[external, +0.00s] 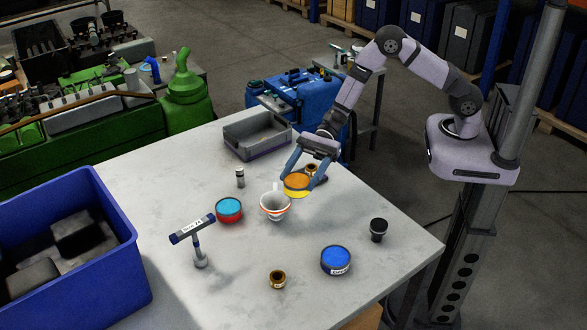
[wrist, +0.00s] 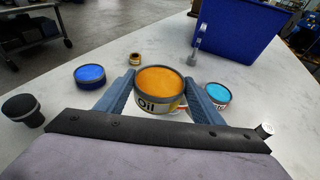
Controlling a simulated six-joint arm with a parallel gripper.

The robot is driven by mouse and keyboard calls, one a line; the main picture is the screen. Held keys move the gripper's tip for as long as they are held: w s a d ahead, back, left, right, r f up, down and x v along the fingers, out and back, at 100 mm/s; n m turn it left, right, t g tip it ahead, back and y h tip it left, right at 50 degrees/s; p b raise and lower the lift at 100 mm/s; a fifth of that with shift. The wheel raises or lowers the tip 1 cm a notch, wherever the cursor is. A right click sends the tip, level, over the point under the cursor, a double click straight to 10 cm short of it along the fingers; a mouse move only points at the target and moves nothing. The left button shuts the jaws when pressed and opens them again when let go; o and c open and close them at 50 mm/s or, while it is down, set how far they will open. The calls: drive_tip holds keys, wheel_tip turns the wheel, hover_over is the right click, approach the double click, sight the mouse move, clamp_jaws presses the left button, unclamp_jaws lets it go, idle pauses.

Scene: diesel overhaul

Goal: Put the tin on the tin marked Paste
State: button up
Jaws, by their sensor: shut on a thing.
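My gripper (external: 304,176) is shut on an orange-topped tin (wrist: 160,82), whose side reads "Oil" in the wrist view. The tin (external: 297,182) is upright and appears held above the table, just behind and right of the white bowl. A tin with a light-blue top and red side (external: 229,210) stands left of the bowl; it also shows in the wrist view (wrist: 217,93), its label partly hidden by a finger. A blue tin (external: 336,260) stands near the table's front; its white label is too small to read. I cannot tell which tin is marked Paste.
A T-shaped stand (external: 198,240), a small brass-coloured part (external: 277,279), a black knob (external: 378,229) and a small vial (external: 240,177) stand around. A grey tray (external: 256,136) is behind, a blue bin (external: 75,250) left.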

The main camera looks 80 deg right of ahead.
drive_tip(key=w+b, duration=0.2)
drive_tip(key=w, duration=0.1)
drive_tip(key=w+a+m+t+b, duration=0.1)
drive_tip(key=w+b, duration=0.1)
drive_tip(key=w, duration=0.1)
drive_tip(key=w+a+t+h+b, duration=0.1)
drive_tip(key=w+b, duration=0.1)
drive_tip(key=w, duration=0.1)
drive_tip(key=shift+w+r+m, duration=0.15)
drive_tip(key=shift+w+m, duration=0.05)
drive_tip(key=shift+m, duration=0.2)
drive_tip(key=w+r+m+t+h+b, duration=0.1)
drive_tip(key=w+r+m+t+b, duration=0.1)
drive_tip(key=w+b, duration=0.5)
drive_tip(key=shift+w+r+t+h, duration=0.3)
drive_tip(key=shift+w+r+h, duration=0.1)
drive_tip(key=shift+w+r, duration=0.4)
drive_tip(key=p, duration=0.2)
approach(229, 211)
drive_tip(key=shift+w+a+r, duration=0.25)
drive_tip(key=shift+w+a, duration=0.05)
drive_tip(key=shift+w, duration=0.35)
drive_tip(key=shift+w+a+r, duration=0.25)
drive_tip(key=shift+w+a, duration=0.1)
drive_tip(key=shift+w, duration=0.25)
drive_tip(key=shift+w+a+r, duration=0.3)
drive_tip(key=shift+w, duration=0.35)
drive_tip(key=shift+f, duration=0.15)
drive_tip(key=o, duration=1)
drive_tip(key=shift+o, duration=0.2)
